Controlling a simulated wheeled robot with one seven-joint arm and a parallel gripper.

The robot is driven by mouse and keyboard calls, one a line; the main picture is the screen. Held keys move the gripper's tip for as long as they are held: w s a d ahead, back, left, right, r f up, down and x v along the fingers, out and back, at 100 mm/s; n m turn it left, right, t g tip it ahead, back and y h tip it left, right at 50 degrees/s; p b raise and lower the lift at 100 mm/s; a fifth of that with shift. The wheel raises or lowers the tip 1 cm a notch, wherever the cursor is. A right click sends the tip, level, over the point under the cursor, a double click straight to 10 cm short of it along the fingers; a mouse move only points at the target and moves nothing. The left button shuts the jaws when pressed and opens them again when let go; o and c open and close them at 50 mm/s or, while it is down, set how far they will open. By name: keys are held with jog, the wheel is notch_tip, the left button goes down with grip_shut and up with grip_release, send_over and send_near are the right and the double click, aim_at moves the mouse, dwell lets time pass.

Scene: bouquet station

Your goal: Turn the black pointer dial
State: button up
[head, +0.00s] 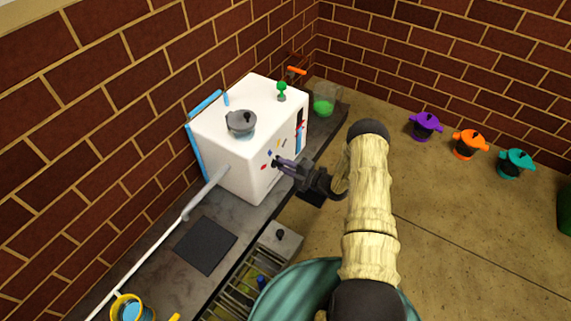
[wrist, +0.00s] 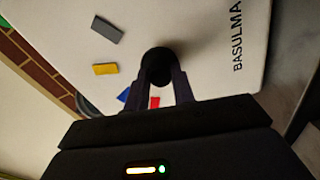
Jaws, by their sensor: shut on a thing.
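The black dial (wrist: 158,57) is on the front face of a white box-shaped machine (head: 243,118). In the wrist view it sits between my two fingertips, and its pointer is hidden. My gripper (wrist: 160,76) is shut on the dial. In the head view my gripper (head: 279,163) reaches the machine's front face from the right, and its fingers largely cover the dial. Grey (wrist: 107,29), yellow (wrist: 105,69), blue (wrist: 123,96) and red (wrist: 155,102) marks lie around the dial. The letters "BASULMA" are printed on the face, right of the dial.
A grey pot-like part (head: 240,123) and a green knob (head: 282,91) top the machine. A clear jar with green contents (head: 324,101) stands behind it. A grey pipe (head: 206,190) leaves its left side. A dark mat (head: 206,246) lies on the counter. Coloured pots (head: 469,145) stand at right.

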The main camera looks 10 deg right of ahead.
jog(key=shift+n, duration=0.3)
jog(key=o, duration=1)
jog(key=shift+s+d, duration=0.1)
jog(key=f+p+v, duration=0.1)
jog(key=p+v, duration=0.5)
jog(key=v, duration=1.1)
jog(key=shift+s+r, duration=0.25)
jog(key=shift+r, duration=0.15)
jog(key=shift+w, duration=0.15)
